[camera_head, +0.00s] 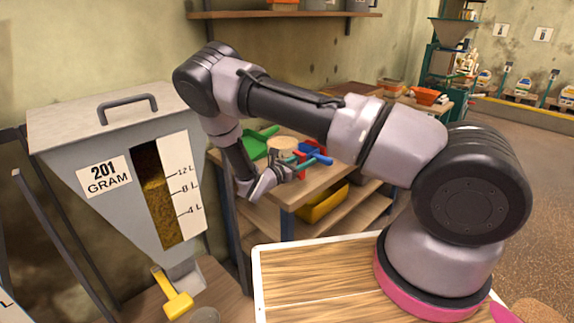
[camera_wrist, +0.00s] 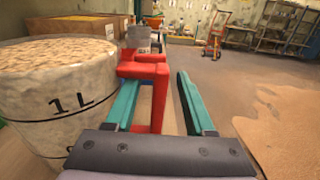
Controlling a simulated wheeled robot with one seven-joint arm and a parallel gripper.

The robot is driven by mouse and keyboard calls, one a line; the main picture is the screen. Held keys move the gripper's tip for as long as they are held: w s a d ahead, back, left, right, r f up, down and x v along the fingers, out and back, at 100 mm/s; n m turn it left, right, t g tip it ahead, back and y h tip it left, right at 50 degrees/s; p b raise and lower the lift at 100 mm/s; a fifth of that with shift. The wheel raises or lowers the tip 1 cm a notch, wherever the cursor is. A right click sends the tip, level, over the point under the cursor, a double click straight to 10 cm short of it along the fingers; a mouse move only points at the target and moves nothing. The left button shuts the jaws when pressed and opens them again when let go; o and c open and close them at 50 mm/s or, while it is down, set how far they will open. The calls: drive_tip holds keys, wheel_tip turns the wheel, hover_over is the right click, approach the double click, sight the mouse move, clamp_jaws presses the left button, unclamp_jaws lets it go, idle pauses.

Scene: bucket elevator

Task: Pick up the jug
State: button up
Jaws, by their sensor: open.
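The jug (camera_wrist: 58,100) is a pale round container marked "1 L", filled with light grain, at the left of the wrist view. Its grain-filled top also shows on the bench in the head view (camera_head: 281,144). A red handle (camera_wrist: 158,98) stands at its right side. My gripper (camera_wrist: 156,79) is open, with teal fingers. In the head view my gripper (camera_head: 303,164) reaches over the bench beside the jug, and partly hides the red handle.
The wooden bench (camera_head: 318,178) has a green scoop (camera_head: 258,141) behind the jug and a blue item (camera_head: 318,153) close to the gripper. A yellow bin (camera_head: 322,203) sits on the lower shelf. A grey hopper (camera_head: 90,140) with a yellow-handled gate (camera_head: 174,292) stands at left.

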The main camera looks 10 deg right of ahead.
drive_tip(key=shift+x, duration=1.25)
clamp_jaws()
drive_tip(key=shift+r, duration=0.1)
